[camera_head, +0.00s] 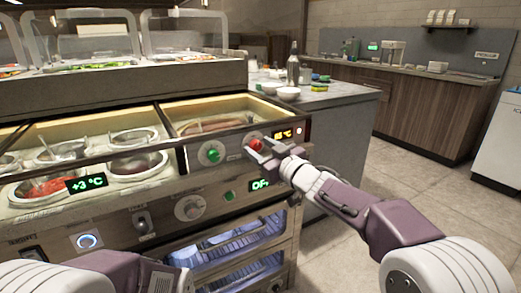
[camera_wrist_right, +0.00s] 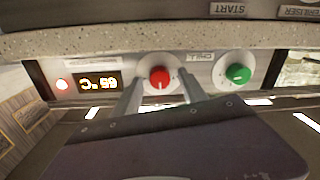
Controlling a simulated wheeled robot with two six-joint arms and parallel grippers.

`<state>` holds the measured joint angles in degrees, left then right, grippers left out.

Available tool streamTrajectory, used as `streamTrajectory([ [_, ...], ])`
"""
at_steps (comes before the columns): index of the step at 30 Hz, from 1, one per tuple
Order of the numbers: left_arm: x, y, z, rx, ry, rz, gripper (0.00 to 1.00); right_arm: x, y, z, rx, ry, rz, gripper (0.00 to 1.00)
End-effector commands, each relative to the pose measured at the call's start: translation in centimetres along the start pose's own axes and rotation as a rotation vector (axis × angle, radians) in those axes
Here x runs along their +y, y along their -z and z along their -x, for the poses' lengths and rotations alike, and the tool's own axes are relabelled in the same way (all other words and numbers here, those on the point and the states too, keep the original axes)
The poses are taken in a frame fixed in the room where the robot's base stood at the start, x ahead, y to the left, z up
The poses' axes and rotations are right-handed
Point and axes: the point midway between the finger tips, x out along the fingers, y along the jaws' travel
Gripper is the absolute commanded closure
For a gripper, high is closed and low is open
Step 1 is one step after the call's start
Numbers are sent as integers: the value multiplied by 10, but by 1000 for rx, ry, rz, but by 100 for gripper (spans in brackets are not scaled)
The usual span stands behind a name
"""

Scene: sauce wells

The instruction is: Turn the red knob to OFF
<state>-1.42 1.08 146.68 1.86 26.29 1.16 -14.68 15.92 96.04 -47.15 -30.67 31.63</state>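The red knob (camera_head: 255,145) sits on the front panel of the counter, right of a green knob (camera_head: 212,153). In the right wrist view the red knob (camera_wrist_right: 159,77) has a pale mark pointing toward the bottom of the picture. My right gripper (camera_head: 262,147) is at the red knob. In that wrist view its two fingers (camera_wrist_right: 160,88) stand apart on either side of the knob, with a visible gap on each side. The green knob (camera_wrist_right: 238,74) is outside the fingers. My left arm shows at the bottom left of the head view, but its gripper is out of the picture.
A lit amber display (camera_wrist_right: 99,84) and a small red lamp (camera_wrist_right: 63,84) are beside the red knob. A large grey dial (camera_head: 190,208) and a green-lettered display (camera_head: 260,184) sit lower on the front. Open floor (camera_head: 400,170) lies to the right.

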Motion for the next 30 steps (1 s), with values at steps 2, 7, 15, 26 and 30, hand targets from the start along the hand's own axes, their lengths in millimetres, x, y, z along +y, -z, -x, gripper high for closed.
streamTrajectory([
  [2,0,0,0,0,0,0,100,0,0,0,0,0,0,70],
  [7,0,0,0,0,0,0,100,0,0,0,0,0,0,100],
  [15,0,0,1,0,0,0,100,0,0,0,-2,0,35,100],
  [26,0,0,3,0,0,0,100,-1,0,0,-13,3,283,100],
  [30,0,0,2,0,0,0,100,-1,0,0,-19,5,417,100],
])
